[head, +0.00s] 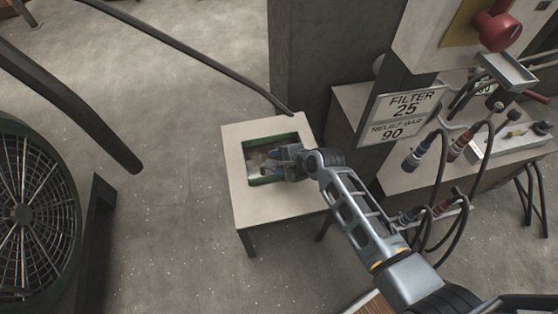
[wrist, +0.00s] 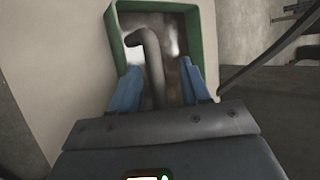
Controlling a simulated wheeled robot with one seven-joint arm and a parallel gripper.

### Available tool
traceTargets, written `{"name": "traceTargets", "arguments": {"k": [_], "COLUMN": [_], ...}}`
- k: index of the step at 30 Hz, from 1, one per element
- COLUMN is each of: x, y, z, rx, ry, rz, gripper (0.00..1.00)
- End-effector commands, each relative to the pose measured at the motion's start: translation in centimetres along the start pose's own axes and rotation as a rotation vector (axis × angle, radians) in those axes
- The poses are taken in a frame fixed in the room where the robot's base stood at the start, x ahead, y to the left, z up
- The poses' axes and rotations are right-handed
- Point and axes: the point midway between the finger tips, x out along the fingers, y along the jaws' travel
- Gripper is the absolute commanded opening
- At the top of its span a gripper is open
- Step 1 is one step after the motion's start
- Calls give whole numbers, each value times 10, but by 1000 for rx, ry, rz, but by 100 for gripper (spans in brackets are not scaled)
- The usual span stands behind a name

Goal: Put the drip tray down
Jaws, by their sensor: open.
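The drip tray (head: 250,167) is a square tray with green walls and a mottled grey-brown inside. It rests on a small pale-topped stand. In the wrist view its green wall (wrist: 207,45) fills the upper middle. A dark grey bent bar (wrist: 150,62), seemingly its handle, rises between my fingers. My gripper (head: 272,163) reaches over the tray from the right. In the wrist view my gripper (wrist: 162,85) has its blue fingers apart, one on each side of the bar. My gripper hides the tray's right part in the head view.
The stand's top (head: 285,205) is bare around the tray. A large green-framed fan (head: 35,210) stands at left. A grey column and a bench (head: 440,165) with hoses are at right. A dark hose (head: 190,55) runs down to the stand's back edge.

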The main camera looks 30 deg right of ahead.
Motion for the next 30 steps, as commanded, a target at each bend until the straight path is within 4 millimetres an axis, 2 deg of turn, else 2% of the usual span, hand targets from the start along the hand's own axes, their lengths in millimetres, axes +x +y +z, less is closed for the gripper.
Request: {"name": "traceTargets", "arguments": {"k": [5,15,21,25,30], "x": [-11,-78,-108,-118,-120], "y": [0,-1,-1,0,0], "z": [0,1,0,0,0], "rx": [1,0,0,0,0], "ry": [1,0,1,1,0], "rz": [0,0,-1,0,0], "gripper": [46,46,46,46,46]}}
